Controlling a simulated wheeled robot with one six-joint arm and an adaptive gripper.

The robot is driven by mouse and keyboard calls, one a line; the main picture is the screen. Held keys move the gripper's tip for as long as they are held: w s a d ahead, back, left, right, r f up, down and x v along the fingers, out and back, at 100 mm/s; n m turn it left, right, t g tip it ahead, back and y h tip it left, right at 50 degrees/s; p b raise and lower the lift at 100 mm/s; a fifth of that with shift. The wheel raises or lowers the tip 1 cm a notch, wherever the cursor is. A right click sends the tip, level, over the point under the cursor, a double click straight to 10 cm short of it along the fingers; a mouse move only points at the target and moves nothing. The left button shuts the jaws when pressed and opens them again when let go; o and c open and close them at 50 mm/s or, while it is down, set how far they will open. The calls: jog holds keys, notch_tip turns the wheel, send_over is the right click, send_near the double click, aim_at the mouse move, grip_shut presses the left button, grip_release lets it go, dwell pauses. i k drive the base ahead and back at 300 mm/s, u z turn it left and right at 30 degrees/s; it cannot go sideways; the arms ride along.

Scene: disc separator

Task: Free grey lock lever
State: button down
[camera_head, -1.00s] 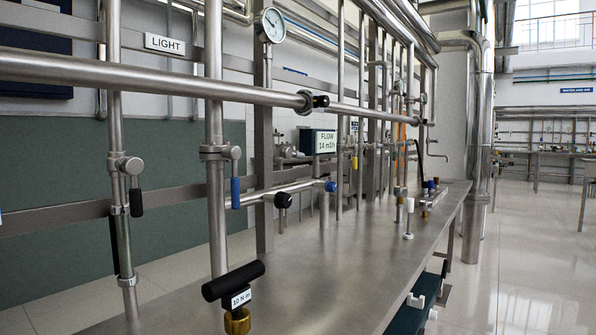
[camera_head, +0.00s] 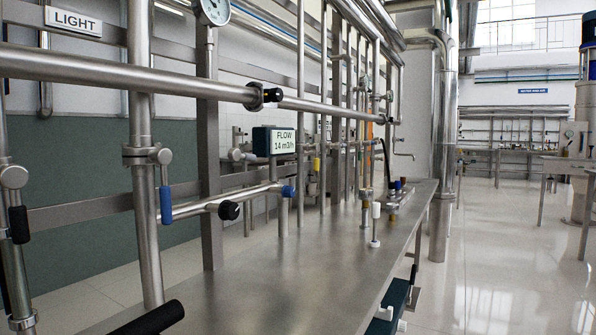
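I cannot make out a grey lock lever for certain in the head view. A valve with a blue lever handle (camera_head: 165,204) is on an upright pipe at left. A valve with a black lever handle (camera_head: 18,225) is at the left edge. A black knob (camera_head: 229,210) and a blue knob (camera_head: 288,191) sit on a slanted pipe. A clamp with a black end (camera_head: 262,96) is on the long upper pipe. My gripper is not in view.
A long steel bench (camera_head: 290,285) runs away from me. A white-topped stem (camera_head: 376,225) and small fittings stand farther along. A flow display (camera_head: 283,141) hangs behind. The floor (camera_head: 490,250) at right is clear.

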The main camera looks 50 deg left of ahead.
aim_at(235, 155)
jog(key=i, duration=1.1)
jog(key=u, duration=1.65)
